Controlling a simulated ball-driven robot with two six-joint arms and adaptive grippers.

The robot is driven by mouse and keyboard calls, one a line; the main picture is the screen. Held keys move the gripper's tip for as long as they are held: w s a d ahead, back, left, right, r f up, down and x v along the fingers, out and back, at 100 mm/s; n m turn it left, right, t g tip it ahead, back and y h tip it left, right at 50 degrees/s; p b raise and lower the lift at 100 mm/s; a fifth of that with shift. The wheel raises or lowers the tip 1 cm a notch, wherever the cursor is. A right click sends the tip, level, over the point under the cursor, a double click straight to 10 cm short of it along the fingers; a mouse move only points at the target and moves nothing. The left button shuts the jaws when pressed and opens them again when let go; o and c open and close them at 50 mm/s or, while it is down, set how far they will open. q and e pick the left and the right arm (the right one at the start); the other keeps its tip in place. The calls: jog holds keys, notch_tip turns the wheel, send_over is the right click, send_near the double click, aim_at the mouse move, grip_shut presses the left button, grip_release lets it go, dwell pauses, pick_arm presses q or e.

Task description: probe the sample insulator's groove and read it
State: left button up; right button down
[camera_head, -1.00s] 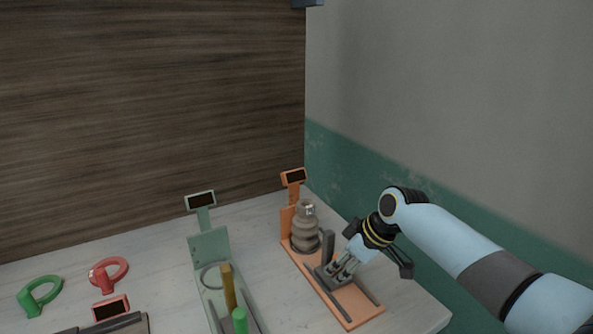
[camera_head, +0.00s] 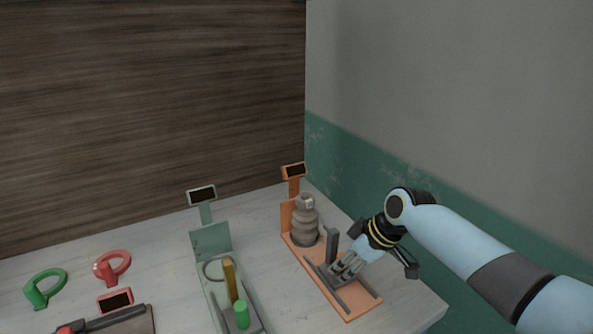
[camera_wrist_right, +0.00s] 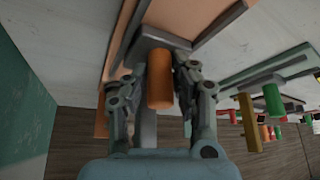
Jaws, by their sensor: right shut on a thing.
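The sample insulator (camera_head: 305,222), a grey-brown ribbed piece, stands upright at the far end of the orange gauge stand (camera_head: 347,313). The stand's small screen (camera_head: 293,171) looks dark, with no readable figure. A grey sliding carriage with an upright post (camera_head: 332,246) sits on the stand, nearer than the insulator, with a small gap between post and insulator. My right gripper (camera_head: 345,268) is shut on the carriage's orange handle (camera_wrist_right: 160,80), which shows between the fingers in the wrist view. The probe tip cannot be made out. My left gripper is not in view.
A green gauge stand (camera_head: 210,244) with its own screen (camera_head: 201,195) and green handle (camera_head: 241,315) stands to the left. The wall is close on the right.

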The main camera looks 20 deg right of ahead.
jog(key=shift+s+p, duration=0.45)
jog(key=shift+s, duration=0.15)
dwell(0.3)
jog(key=shift+c, duration=0.4)
grip_release()
jog(key=shift+r, duration=0.15)
notch_tip(320, 180, up, 7)
jog(key=p, duration=0.6)
jog(key=shift+p, duration=0.3)
jog(key=shift+s, duration=0.1)
